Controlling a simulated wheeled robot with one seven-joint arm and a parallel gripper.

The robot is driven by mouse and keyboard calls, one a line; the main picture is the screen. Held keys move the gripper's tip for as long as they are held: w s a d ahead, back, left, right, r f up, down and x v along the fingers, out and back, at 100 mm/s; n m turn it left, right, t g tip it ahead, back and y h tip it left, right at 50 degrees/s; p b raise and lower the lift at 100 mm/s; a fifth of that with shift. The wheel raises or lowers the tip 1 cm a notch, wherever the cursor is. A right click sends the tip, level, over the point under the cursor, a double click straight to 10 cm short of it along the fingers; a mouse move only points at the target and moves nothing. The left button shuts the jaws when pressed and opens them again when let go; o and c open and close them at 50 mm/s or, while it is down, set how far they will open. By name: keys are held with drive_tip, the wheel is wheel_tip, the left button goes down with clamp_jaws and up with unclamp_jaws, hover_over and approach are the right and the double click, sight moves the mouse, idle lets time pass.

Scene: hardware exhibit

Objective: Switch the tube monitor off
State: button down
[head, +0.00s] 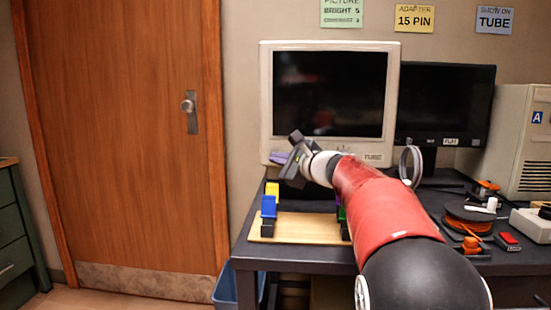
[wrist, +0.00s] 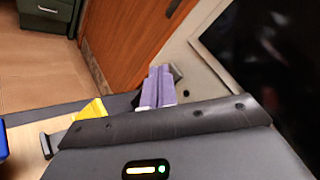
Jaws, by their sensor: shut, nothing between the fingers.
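The tube monitor (head: 264,100) is a beige, bulky set with a dark screen, standing at the back of the dark desk. A small TUBE label is on its lower right bezel. In the wrist view its dark screen and pale bezel (wrist: 206,82) fill the right side. My gripper (head: 278,158) is in front of the monitor's lower left bezel. Its purple fingers (wrist: 156,82) are shut together with nothing between them and point toward the lower bezel. I cannot tell whether they touch it. My arm hides part of the lower bezel, and no power button is clearly visible.
A flat black monitor (head: 468,112) and a beige computer tower (head: 507,135) stand to the right. A wooden board (head: 300,229) with coloured blocks lies below my gripper. A cable spool (head: 468,218) and small tools crowd the desk's right. A blue bin (head: 224,290) stands at left.

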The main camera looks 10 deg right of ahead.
drive_tip(key=shift+s+a, duration=0.15)
drive_tip(key=shift+s, duration=0.25)
drive_tip(key=s+a+b, duration=0.2)
drive_tip(key=s+b, duration=0.1)
drive_tip(key=s, duration=0.2)
drive_tip(key=shift+s, duration=0.35)
drive_tip(key=shift+d, duration=0.1)
